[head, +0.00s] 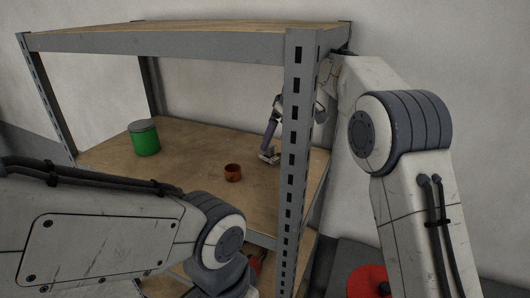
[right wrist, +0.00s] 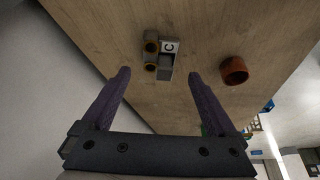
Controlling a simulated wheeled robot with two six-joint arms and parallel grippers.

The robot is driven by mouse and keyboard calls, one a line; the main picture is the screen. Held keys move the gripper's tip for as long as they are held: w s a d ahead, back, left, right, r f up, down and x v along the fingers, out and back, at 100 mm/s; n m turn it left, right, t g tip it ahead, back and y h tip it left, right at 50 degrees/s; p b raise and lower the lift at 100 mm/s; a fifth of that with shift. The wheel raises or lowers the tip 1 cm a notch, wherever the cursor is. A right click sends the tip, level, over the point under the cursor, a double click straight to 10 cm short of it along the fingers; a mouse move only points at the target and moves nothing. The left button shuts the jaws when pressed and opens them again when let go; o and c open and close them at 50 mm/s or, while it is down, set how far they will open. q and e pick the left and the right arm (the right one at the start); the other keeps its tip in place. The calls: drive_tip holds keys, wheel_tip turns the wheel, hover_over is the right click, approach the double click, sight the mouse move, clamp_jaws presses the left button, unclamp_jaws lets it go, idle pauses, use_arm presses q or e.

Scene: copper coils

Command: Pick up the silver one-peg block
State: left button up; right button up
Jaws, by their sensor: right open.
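A small grey, silver-looking block (right wrist: 166,60) with a pale face marked "C" and two copper-coloured rings on one side lies on the wooden shelf in the right wrist view. I cannot make out its peg clearly. In the head view it appears as a small pale shape (head: 269,157) below my right gripper (head: 268,148), partly hidden. In the right wrist view my right gripper (right wrist: 158,73) is open, its two purple fingers apart, with the block ahead between and just beyond the fingertips. Nothing is held. My left arm comes in from the left; its gripper is not visible.
A copper-brown ring or cup (head: 233,173) stands to the left of the block; it also shows in the right wrist view (right wrist: 234,70). A green can (head: 145,138) stands farther left. A grey perforated post (head: 296,150) rises close beside my right gripper.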

sight(273, 145)
drive_tip(key=p+x, duration=0.2)
drive_tip(key=x, duration=0.3)
drive_tip(key=shift+s+f, duration=0.1)
drive_tip(key=shift+f, duration=0.35)
drive_tip(key=c, duration=1.4)
drive_tip(key=shift+r, duration=0.1)
clamp_jaws()
drive_tip(key=shift+r, duration=0.15)
